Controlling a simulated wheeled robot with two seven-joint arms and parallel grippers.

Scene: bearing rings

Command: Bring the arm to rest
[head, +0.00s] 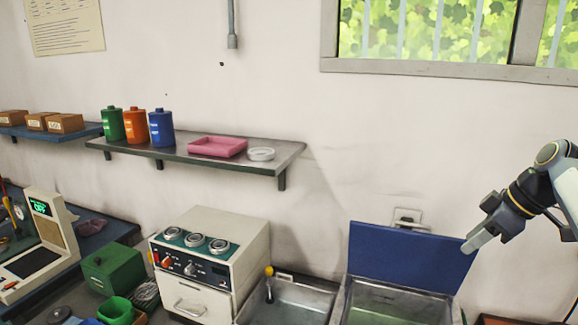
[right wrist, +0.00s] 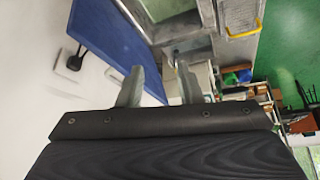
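My right gripper (head: 474,241) is raised at the right of the head view, in front of the wall and by the upper right corner of a blue raised lid (head: 410,258). In the right wrist view the two fingers of this gripper (right wrist: 160,78) stand apart with nothing between them. The blue panel (right wrist: 118,45) shows beyond them. My left gripper is not in view.
A white machine (head: 190,295) carries three metal rings (head: 195,240) on top. Metal basins (head: 290,300) stand right of it. A wall shelf (head: 180,150) holds bottles (head: 135,125), a pink tray (head: 217,146) and a pale ring (head: 261,154). Open air surrounds the right gripper.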

